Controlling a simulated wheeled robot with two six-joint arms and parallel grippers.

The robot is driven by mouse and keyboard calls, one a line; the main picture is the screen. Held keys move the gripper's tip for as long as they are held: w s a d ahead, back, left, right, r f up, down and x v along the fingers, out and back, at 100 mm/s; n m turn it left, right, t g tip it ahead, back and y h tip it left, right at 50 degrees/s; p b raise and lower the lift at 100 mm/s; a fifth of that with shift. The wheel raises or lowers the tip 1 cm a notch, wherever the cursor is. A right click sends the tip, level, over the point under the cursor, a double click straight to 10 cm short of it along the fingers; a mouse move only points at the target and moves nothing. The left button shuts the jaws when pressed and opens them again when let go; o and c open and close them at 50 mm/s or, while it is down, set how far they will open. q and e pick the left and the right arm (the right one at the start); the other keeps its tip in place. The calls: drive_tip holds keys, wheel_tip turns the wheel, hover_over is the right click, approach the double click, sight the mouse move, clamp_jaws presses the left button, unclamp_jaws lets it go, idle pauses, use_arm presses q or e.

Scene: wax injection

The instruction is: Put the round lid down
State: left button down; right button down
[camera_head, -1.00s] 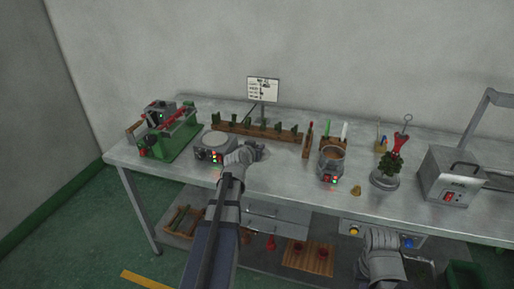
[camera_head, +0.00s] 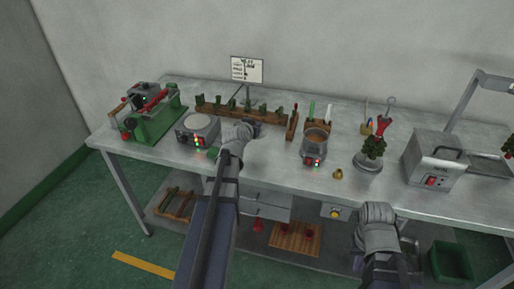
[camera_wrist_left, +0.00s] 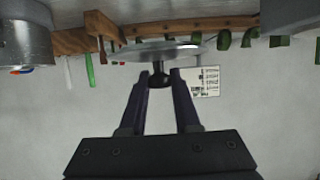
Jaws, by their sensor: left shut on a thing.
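The round lid (camera_wrist_left: 160,50) shows in the left wrist view as a thin grey disc seen nearly edge-on, with a dark knob (camera_wrist_left: 158,80). My left gripper (camera_wrist_left: 158,84) is shut on that knob. In the head view my left gripper (camera_head: 252,127) is over the bench between the round-topped heater and the open pot; the lid is hard to make out there. Whether the lid touches the bench cannot be told. My right gripper (camera_head: 408,246) is low at the bench's front edge, its fingers mostly hidden.
The open pot (camera_head: 315,141) stands right of my left gripper, with a small brass piece (camera_head: 338,174) near it. A wooden rack (camera_head: 225,111) runs behind. The round-topped heater (camera_head: 198,130) is to the left. Bare bench (camera_head: 265,160) lies in front.

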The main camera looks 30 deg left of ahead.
use_arm(q)
drive_tip(key=b, duration=0.5)
hover_over(255, 151)
wheel_tip(255, 151, down, 6)
drive_tip(key=shift+r, duration=0.1)
drive_tip(key=shift+f+b, duration=1.8)
drive_tip(key=shift+f, duration=0.05)
drive_tip(key=shift+f, duration=0.15)
drive_tip(key=c, duration=0.6)
unclamp_jaws()
